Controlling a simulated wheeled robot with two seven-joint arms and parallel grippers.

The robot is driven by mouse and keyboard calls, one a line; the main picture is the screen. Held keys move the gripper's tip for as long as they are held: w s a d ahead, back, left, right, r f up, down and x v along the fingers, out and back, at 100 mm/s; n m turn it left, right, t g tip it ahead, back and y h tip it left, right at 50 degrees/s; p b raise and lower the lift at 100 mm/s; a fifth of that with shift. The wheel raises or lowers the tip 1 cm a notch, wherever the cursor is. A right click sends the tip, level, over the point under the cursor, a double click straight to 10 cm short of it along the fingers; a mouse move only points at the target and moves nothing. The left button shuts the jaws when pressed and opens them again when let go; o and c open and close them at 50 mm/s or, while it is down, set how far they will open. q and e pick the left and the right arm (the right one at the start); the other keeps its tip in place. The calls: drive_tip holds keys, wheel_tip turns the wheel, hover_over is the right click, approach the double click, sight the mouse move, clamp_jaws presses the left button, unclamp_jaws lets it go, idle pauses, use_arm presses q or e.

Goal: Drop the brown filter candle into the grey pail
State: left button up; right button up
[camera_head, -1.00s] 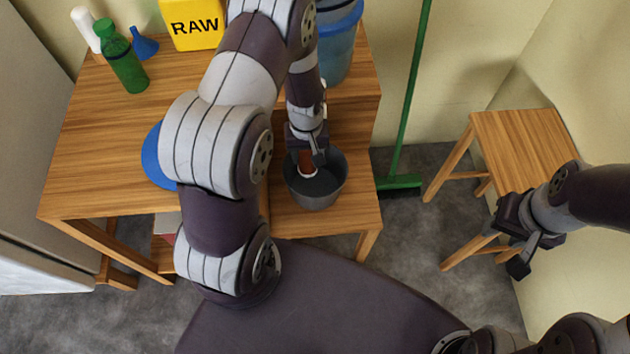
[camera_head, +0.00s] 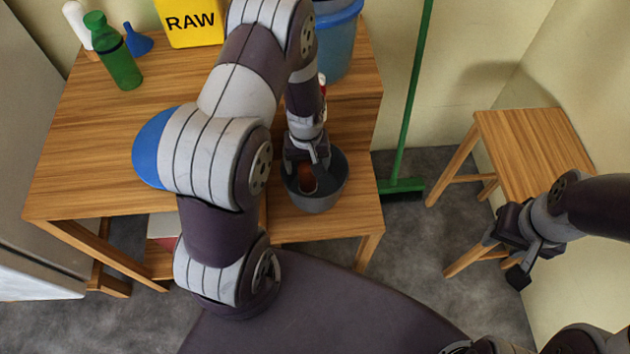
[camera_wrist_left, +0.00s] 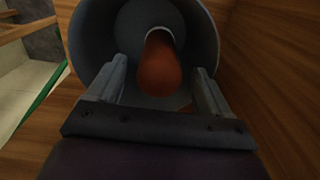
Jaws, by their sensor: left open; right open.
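The grey pail (camera_head: 318,203) stands on the lower wooden shelf in the head view, and its wall also shows in the left wrist view (camera_wrist_left: 92,35). The brown filter candle (camera_head: 307,180) is inside the pail's mouth, partly hidden by my gripper. In the left wrist view the candle (camera_wrist_left: 160,66) shows end-on, with a pale part at its far end. My left gripper (camera_head: 308,162) is above the pail, fingers apart. The wrist view shows clear gaps between both fingers (camera_wrist_left: 160,88) and the candle. My right gripper (camera_head: 512,258) is open and empty at the right, near the stool.
A green bottle (camera_head: 118,55), blue funnel (camera_head: 137,40), yellow RAW box (camera_head: 190,22) and blue plate (camera_head: 150,150) are on the table. A blue container (camera_head: 340,45) stands behind my left arm. A green broom (camera_head: 407,120) leans beside a wooden stool (camera_head: 525,150).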

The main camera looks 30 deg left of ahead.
use_arm(q)
wheel_tip(320, 180, up, 12)
drive_tip(key=p, duration=0.2)
drive_tip(key=shift+r, duration=0.2)
drive_tip(key=s+d+r+m, duration=0.4)
drive_tip(key=s+r+m, duration=0.2)
drive_tip(key=s, duration=0.2)
wheel_tip(320, 180, up, 15)
drive_tip(key=d+t+p, duration=0.1)
drive_tip(key=p, duration=1.3)
drive_tip(key=shift+s+r+m, duration=0.2)
drive_tip(key=shift+s+m, duration=0.1)
drive_tip(key=shift+s, duration=0.05)
drive_tip(key=shift+d, duration=0.1)
